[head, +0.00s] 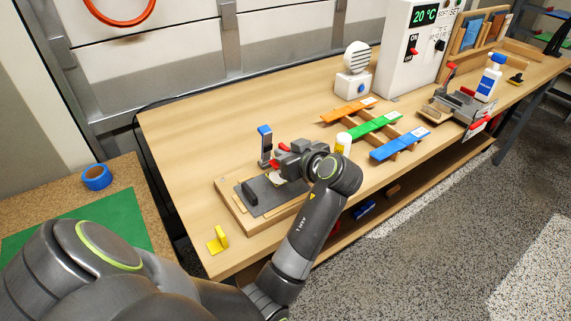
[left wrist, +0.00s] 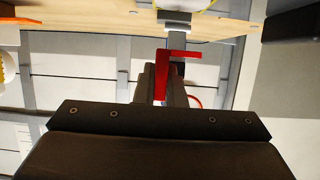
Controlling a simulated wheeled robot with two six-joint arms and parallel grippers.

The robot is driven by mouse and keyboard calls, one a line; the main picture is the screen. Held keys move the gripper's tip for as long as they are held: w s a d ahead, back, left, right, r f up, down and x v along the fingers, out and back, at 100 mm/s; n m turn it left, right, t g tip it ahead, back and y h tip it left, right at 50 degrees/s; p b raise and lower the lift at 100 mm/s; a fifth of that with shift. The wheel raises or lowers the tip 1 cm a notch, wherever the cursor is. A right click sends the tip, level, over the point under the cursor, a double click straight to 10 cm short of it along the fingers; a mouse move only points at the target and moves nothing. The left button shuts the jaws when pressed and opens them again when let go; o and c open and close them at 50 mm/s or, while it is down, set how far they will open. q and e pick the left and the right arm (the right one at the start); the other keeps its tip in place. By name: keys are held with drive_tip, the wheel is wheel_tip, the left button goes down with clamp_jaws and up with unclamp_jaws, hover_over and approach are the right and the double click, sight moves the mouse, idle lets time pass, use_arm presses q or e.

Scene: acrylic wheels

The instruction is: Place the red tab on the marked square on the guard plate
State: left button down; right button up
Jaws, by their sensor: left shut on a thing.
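The red tab (left wrist: 163,76) is a red L-shaped piece in the left wrist view, held between the fingers of my left gripper (left wrist: 163,88). In the head view my left gripper (head: 287,160) is over a dark grey plate (head: 270,193) on a wooden base, with small red patches at its fingers. Whether this is the guard plate I cannot tell for sure. No marked square can be made out; my gripper and arm hide part of the plate. Whether the tab touches anything below is unclear. My right gripper is out of view.
A blue-topped upright lever (head: 265,143) stands close behind the gripper. A yellow piece (head: 218,240) lies by the table's front left corner. Orange, green (head: 376,125) and blue strips lie to the right, near a white bottle (head: 343,143). The back left tabletop is clear.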

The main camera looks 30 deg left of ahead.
use_arm(q)
wheel_tip(320, 180, down, 3)
drive_tip(key=shift+f, duration=0.6)
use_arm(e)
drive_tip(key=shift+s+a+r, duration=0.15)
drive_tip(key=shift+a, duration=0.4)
use_arm(q)
drive_tip(key=shift+f, duration=0.1)
drive_tip(key=c, duration=2)
unclamp_jaws()
drive_tip(key=shift+f, duration=0.1)
drive_tip(key=o, duration=0.5)
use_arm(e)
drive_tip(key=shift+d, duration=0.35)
